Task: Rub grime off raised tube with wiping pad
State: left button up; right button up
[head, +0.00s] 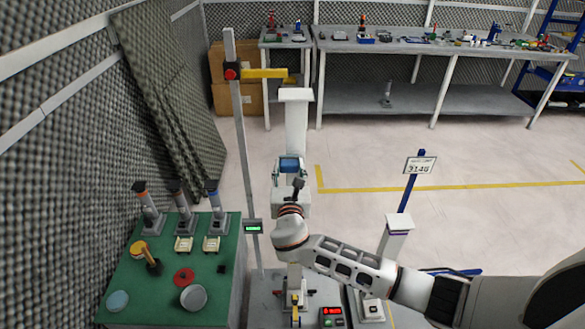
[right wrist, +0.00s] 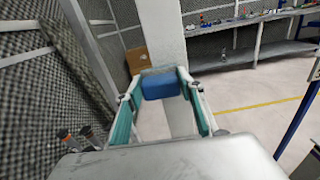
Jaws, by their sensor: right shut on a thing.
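The blue wiping pad (head: 289,163) is held between the fingertips of my right gripper (head: 291,172). In the right wrist view the pad (right wrist: 160,85) sits between the two teal fingers of the gripper (right wrist: 161,92). The raised tube appears to be the tall pale upright (head: 296,125) directly behind the pad; in the right wrist view this upright (right wrist: 160,35) rises behind and above it. The pad overlaps its front face, but I cannot tell whether they touch. No grime can be made out, and the pad hides part of the surface. My left gripper is not in view.
A grey pole (head: 240,130) with a yellow arm (head: 264,73) stands close left. A shorter white post (head: 393,240) and a sign (head: 420,165) stand right. Back benches (head: 440,48) lie beyond clear floor.

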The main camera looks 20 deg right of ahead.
jog(key=shift+p+v, duration=0.9)
jog(key=shift+v, duration=0.55)
jog(key=shift+s+a, duration=0.25)
jog(key=shift+s, duration=0.45)
jog(key=shift+v, duration=0.8)
jog(key=v, duration=0.3)
